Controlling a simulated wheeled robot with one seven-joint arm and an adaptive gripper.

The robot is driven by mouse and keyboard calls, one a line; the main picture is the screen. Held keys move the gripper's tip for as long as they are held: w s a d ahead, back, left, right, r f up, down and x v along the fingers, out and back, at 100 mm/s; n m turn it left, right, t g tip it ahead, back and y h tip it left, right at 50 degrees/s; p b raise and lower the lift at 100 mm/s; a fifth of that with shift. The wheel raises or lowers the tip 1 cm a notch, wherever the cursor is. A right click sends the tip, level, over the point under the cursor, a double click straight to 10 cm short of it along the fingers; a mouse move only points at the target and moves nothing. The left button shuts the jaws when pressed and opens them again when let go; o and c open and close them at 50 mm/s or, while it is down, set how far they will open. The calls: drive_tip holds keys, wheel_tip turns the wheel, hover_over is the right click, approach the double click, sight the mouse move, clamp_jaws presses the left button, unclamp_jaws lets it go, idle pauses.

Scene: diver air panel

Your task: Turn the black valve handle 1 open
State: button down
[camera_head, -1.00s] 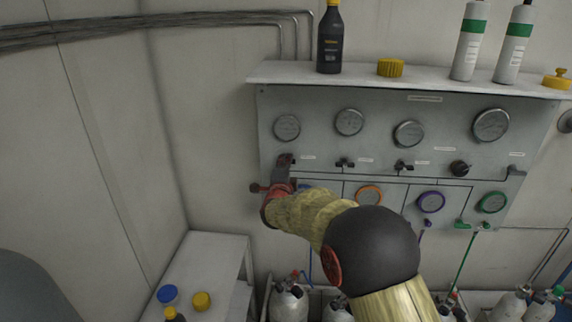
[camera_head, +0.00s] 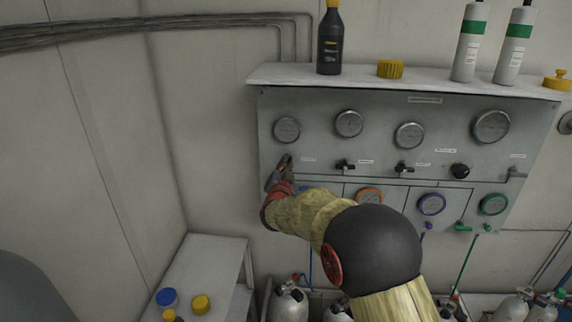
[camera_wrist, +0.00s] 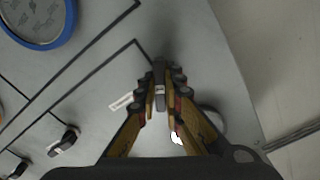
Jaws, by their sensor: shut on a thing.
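The black valve handle 1 (camera_wrist: 159,74) is a slim dark lever at the left end of the panel's handle row. In the wrist view it stands between my gripper's (camera_wrist: 161,88) two fingers, which are shut on it from both sides. In the head view my gripper (camera_head: 284,166) reaches up to the panel's left side, below the leftmost upper gauge (camera_head: 287,130). There the fingers mostly hide the handle, so its exact angle is hard to tell.
More black handles (camera_head: 345,164) (camera_head: 404,168) sit to the right on the grey panel (camera_head: 380,101). A blue-rimmed gauge (camera_wrist: 40,18) is close by. Bottles (camera_head: 330,40) stand on the shelf above. A white table (camera_head: 215,258) and cylinders (camera_head: 289,303) are below.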

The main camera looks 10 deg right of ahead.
drive_tip(key=shift+n+p, duration=0.6)
drive_tip(key=shift+n, duration=1.6)
drive_tip(key=shift+f, duration=0.1)
drive_tip(key=c, duration=1.9)
unclamp_jaws()
drive_tip(key=v, duration=1.2)
